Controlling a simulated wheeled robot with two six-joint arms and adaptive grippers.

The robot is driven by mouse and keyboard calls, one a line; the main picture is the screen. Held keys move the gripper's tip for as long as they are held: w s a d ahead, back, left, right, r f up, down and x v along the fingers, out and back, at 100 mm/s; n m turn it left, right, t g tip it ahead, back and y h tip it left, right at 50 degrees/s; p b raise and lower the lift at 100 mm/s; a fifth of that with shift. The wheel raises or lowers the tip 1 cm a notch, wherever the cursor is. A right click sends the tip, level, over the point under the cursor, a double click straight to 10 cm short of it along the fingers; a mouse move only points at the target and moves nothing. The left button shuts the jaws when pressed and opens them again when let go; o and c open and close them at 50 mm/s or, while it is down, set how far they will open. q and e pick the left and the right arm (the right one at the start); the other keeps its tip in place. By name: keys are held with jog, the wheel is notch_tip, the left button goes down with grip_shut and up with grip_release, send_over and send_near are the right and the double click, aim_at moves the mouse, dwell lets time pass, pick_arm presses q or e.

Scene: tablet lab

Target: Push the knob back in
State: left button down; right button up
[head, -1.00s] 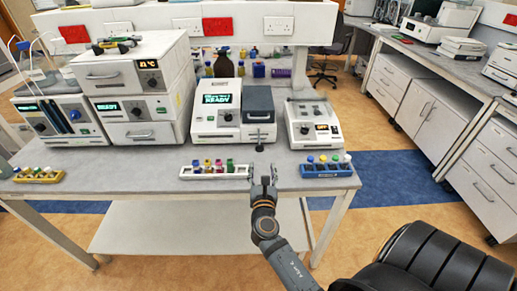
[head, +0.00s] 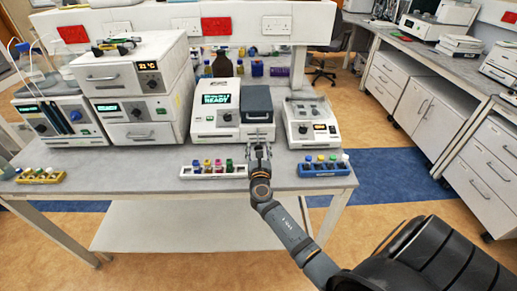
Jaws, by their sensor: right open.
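The white analyser (head: 206,122) with a green READY display stands mid-table, with a dark grey block (head: 258,100) at its right side. A dark round knob (head: 228,117) shows below the display. My right gripper (head: 260,148) is open, its fingers pointing at the white front under the grey block. The fingers cover part of that front, so I cannot tell whether a knob sits between them or whether they touch it. Nothing is visibly held. My left gripper is not in view.
A white rack of coloured-cap vials (head: 200,174) lies just left of my gripper, a blue rack (head: 318,173) to its right. A small white device (head: 310,125) stands right of the analyser. Stacked instruments (head: 136,90) fill the left. A yellow rack (head: 40,179) is far left.

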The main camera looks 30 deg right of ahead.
aim_at(257, 129)
grip_shut()
dwell(0.3)
jog(key=b+x, duration=0.2)
jog(key=x, duration=0.5)
jog(key=shift+w+d+f, duration=0.1)
jog(key=shift+f, duration=0.1)
jog(key=shift+w+d+r, duration=0.1)
jog(key=shift+w+d, duration=0.1)
jog(key=shift+w, duration=0.15)
grip_release()
jog(key=shift+r, duration=0.1)
